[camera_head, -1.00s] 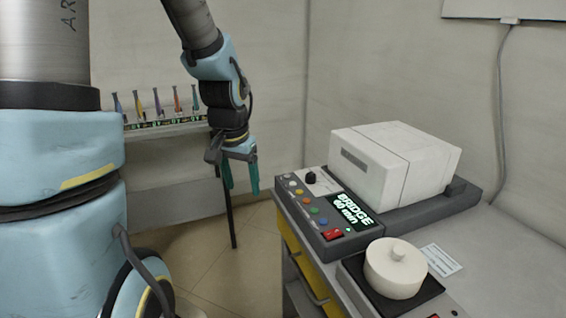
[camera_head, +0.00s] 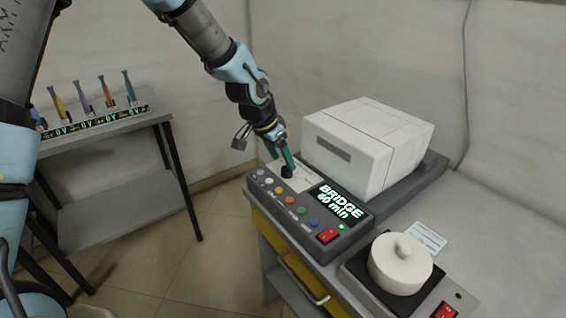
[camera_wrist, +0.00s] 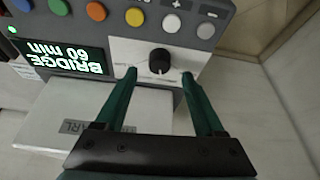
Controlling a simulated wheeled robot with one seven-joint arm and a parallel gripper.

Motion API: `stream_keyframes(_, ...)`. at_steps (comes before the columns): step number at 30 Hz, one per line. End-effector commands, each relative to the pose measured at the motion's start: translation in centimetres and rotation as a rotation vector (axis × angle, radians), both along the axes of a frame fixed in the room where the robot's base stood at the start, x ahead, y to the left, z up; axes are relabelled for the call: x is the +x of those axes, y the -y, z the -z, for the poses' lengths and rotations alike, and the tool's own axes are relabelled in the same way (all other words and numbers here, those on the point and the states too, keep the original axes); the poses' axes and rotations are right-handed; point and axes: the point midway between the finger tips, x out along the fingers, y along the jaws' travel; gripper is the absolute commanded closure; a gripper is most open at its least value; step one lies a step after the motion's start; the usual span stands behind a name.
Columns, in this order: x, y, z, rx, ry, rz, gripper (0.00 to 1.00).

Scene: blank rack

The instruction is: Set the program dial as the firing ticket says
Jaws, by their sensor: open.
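The program dial (camera_head: 287,172) is a small black knob on a white plate at the far left corner of the grey control panel (camera_head: 318,252). It also shows in the wrist view (camera_wrist: 159,61). My gripper (camera_head: 284,158) is open just above the dial. In the wrist view the teal fingertips of my gripper (camera_wrist: 159,74) are on either side of the knob, with gaps; contact cannot be told. The display (camera_head: 333,202) reads "BRIDGE 60 min". A white printed card (camera_head: 427,237), perhaps the firing ticket, lies on the bench; its text is too small to read.
A white box-shaped furnace (camera_head: 350,150) stands behind the panel. Several coloured buttons and a red switch (camera_head: 327,235) line the panel. A round lidded white pot (camera_head: 400,268) stands on a black plate at front right. A side table (camera_head: 110,140) holds several coloured tools.

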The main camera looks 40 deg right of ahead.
Motion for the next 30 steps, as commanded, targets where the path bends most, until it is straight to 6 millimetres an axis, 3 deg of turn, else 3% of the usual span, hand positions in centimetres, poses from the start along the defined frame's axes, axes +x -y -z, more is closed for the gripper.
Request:
stream_keyframes(9, 0.0, 1.3, 3.2, 0.002, 0.0, 0.0, 0.29)
stream_keyframes(19, 0.1, 1.4, 3.5, 0.001, 0.001, -0.001, 0.3)
stream_keyframes(30, 0.1, 1.4, 3.4, 0.001, 0.001, -0.001, 0.72)
